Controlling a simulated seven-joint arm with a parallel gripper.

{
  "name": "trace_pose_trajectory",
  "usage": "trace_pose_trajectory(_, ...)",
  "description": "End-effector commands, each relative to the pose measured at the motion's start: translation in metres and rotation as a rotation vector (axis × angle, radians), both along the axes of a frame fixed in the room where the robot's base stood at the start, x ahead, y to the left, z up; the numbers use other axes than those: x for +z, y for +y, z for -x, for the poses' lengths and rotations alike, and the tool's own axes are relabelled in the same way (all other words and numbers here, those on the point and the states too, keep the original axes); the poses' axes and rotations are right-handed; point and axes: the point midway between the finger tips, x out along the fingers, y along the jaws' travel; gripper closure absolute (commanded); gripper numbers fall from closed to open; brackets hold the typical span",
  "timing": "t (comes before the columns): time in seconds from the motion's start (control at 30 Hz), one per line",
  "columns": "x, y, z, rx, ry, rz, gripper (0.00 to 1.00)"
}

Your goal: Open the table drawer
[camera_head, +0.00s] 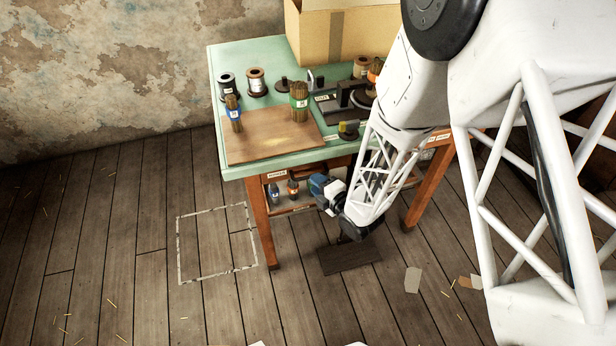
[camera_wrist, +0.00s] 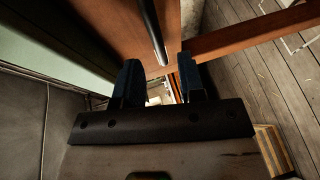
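The table (camera_head: 235,58) has a green top and reddish-brown wooden legs. In the wrist view, a brown wooden front (camera_wrist: 115,22) under the green edge carries a dark bar handle (camera_wrist: 151,28). My gripper (camera_wrist: 160,64) is open, with its two blue fingers apart. The near end of the handle shows between the fingertips; I cannot tell if it lies inside the grip or just beyond. In the head view, my gripper (camera_head: 319,184) is low at the table's front, below the top. My arm hides much of the drawer front there.
On the tabletop are a cardboard box (camera_head: 350,35), spools (camera_head: 256,80), brush bundles (camera_head: 299,98) and a wooden board (camera_head: 265,135). Bottles (camera_head: 292,188) stand on a lower shelf. A table leg (camera_head: 262,225) is left of my gripper. A dark mat (camera_head: 350,256) lies on the floor.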

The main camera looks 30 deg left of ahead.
Motion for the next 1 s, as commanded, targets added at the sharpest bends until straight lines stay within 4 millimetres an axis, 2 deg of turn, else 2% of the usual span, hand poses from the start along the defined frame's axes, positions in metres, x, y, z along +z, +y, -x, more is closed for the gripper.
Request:
trace_pose_trajectory(0.2,-0.005,0.023,-0.008,0.002,0.0,0.001,0.64)
trace_pose_trajectory(0.4,-0.008,0.037,-0.015,0.0,0.0,0.0,0.64)
trace_pose_trajectory(0.9,-0.009,0.044,-0.018,0.0,-0.001,0.0,0.64)
trace_pose_trajectory(1.0,-0.009,0.044,-0.018,0.0,-0.001,0.0,0.77)
